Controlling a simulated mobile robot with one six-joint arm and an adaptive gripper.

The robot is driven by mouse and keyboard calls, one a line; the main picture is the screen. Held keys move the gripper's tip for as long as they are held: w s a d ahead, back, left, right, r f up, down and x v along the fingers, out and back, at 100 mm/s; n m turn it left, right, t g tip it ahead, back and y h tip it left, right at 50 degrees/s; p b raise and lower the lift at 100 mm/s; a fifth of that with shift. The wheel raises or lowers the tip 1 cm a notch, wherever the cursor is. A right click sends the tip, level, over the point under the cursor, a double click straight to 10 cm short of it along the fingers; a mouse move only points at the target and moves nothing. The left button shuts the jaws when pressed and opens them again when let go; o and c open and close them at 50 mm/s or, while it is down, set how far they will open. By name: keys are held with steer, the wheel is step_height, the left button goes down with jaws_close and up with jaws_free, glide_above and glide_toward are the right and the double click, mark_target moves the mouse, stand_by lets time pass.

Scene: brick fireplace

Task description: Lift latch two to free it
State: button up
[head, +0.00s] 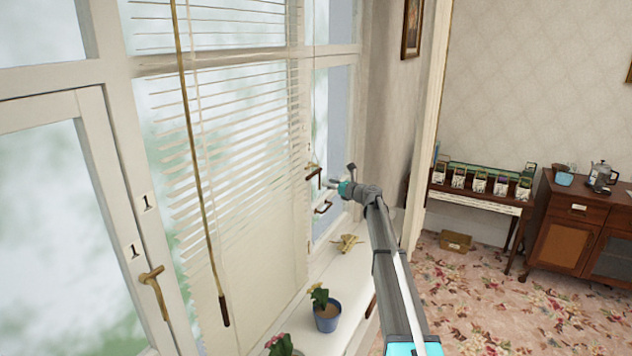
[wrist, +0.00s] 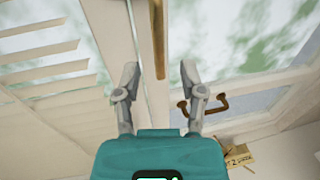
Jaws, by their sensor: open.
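My gripper (head: 333,184) is at the end of the extended arm, in front of the far window frame. In the wrist view my gripper (wrist: 160,76) is open and empty. A long brownish bar, which looks like the latch handle (wrist: 158,42), runs down from the top edge, in line with the gap between the fingertips. Its upper end is out of view, and I cannot tell its depth from the fingers. In the head view a dark latch-like handle (head: 314,175) is just left of the gripper.
Blinds (head: 235,150) hang left. A potted plant (head: 327,315) stands on the sill.

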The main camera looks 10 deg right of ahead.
mark_target(319, 179)
steer(key=shift+x, duration=2.65)
jaws_close()
